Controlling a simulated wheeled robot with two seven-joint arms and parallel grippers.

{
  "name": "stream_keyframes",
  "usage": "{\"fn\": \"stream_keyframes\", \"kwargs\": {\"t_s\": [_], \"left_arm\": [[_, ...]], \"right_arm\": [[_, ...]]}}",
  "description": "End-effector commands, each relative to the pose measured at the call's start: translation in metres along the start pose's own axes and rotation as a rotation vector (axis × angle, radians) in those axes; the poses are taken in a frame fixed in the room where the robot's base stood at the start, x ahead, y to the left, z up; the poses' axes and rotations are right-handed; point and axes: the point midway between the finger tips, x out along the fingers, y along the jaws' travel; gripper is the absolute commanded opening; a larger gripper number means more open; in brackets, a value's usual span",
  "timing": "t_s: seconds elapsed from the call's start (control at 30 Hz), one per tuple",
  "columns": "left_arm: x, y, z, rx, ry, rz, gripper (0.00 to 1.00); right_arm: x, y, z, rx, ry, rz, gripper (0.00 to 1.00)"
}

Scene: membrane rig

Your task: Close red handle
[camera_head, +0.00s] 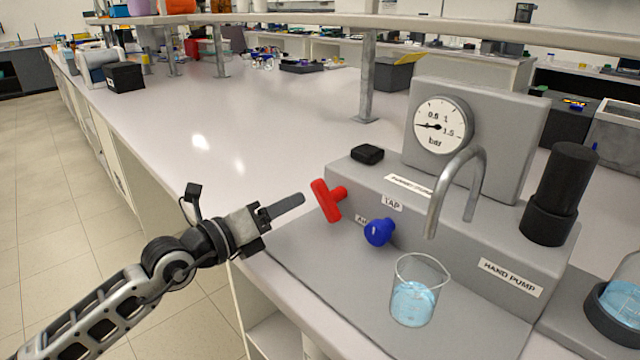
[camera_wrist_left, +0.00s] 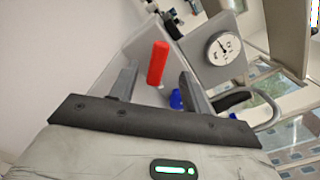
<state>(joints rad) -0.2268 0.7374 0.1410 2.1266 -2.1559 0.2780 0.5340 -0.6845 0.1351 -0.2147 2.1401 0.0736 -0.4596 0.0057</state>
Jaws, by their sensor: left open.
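The red handle (camera_head: 327,200) is a T-shaped knob on the front of the grey rig, its crossbar close to upright and slightly tilted. My left gripper (camera_head: 290,203) is just left of it, pointing at it and apart from it in the head view. In the left wrist view the red handle (camera_wrist_left: 158,63) stands ahead, between the lines of the two fingers (camera_wrist_left: 158,85). The fingers are spread with nothing between them. My right gripper is in neither view.
A blue knob (camera_head: 379,232) sits right of the red handle. A glass beaker (camera_head: 417,290) with blue liquid stands under a bent metal spout (camera_head: 455,185). A pressure gauge (camera_head: 442,125) and a black hand pump (camera_head: 557,195) are on the rig.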

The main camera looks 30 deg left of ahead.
Motion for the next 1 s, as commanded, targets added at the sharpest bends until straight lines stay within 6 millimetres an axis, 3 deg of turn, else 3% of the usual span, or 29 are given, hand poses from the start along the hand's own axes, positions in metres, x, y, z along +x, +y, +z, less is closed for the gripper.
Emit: {"fn": "stream_keyframes", "kwargs": {"t_s": [0.2, 0.43, 0.6, 0.9, 1.0], "left_arm": [[0.042, -0.002, 0.002, 0.001, -0.001, -0.003, 0.47], [0.076, -0.001, 0.001, -0.001, -0.001, -0.002, 0.47], [0.087, -0.001, 0.000, -0.001, 0.001, -0.001, 0.47], [0.089, 0.000, -0.001, 0.000, 0.001, -0.001, 0.47], [0.089, 0.000, -0.001, -0.001, 0.001, -0.001, 0.22]], "right_arm": [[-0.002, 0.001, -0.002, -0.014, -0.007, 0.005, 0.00], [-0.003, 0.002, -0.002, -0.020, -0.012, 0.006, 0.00], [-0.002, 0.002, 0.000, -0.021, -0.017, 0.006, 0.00], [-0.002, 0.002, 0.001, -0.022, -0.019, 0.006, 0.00], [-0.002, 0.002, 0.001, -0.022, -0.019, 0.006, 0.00]]}}
